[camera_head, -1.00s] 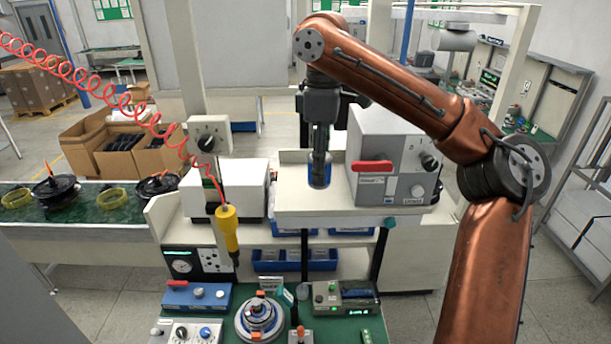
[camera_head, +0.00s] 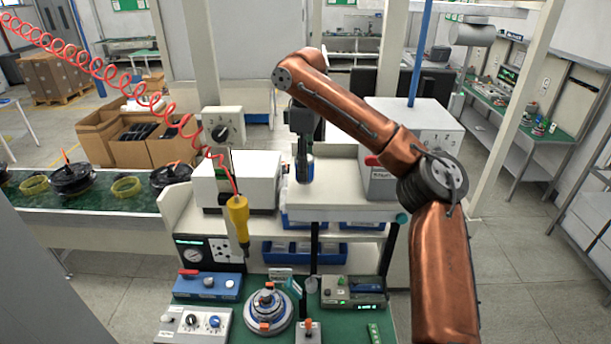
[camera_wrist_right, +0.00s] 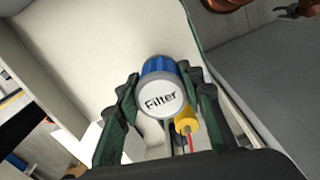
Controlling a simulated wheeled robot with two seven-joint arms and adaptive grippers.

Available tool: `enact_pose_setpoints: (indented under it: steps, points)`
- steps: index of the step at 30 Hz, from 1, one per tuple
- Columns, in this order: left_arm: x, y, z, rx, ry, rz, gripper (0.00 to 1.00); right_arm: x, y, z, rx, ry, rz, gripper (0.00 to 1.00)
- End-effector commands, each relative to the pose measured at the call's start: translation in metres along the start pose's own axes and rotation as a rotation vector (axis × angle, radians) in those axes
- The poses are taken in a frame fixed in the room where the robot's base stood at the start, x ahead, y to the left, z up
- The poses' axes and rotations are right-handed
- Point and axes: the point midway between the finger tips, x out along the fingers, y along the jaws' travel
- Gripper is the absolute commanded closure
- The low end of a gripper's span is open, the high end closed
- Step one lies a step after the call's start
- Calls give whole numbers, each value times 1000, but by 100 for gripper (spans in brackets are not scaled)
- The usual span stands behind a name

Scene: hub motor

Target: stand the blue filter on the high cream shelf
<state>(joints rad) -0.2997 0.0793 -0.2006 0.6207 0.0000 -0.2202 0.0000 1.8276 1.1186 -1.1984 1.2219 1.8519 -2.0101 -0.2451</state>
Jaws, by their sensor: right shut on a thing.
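The blue filter (camera_head: 304,172) is upright in the head view, seen against the left part of the high cream shelf (camera_head: 345,202). My right gripper (camera_head: 303,153) points down and is shut on it. In the right wrist view the filter (camera_wrist_right: 162,92) shows its white cap lettered "Filter" between the two dark green fingers of my right gripper (camera_wrist_right: 160,100). The cream shelf surface (camera_wrist_right: 110,50) lies behind it. I cannot tell whether the filter's base touches the shelf. My left gripper is not in view.
A grey box (camera_head: 382,180) stands at the shelf's right, partly behind my arm. A white box (camera_head: 215,180) is left of the shelf. A yellow tool (camera_head: 238,222) hangs on a red coiled cord in front. Blue bins (camera_head: 300,252) sit below.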

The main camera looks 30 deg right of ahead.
Motion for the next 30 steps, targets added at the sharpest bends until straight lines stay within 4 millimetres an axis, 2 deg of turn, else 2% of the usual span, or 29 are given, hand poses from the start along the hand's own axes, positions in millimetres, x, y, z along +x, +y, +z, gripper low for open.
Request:
enact_pose_setpoints:
  steps: [3, 7, 20, 21, 28, 30]
  points:
    - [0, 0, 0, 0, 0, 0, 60, 18, 0, 1, -2, -2, -4, 91]
    - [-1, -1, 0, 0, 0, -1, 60, 28, 0, 0, -1, -1, -3, 91]
    - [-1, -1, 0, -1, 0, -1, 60, 33, 0, 0, -1, 0, -1, 91]
    - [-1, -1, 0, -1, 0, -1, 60, 33, 0, 0, 0, 0, -1, 63]
    - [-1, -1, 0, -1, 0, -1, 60, 33, 0, 0, 0, 0, -1, 47]
    - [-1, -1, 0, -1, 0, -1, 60, 33, 0, 0, 0, 0, -1, 47]
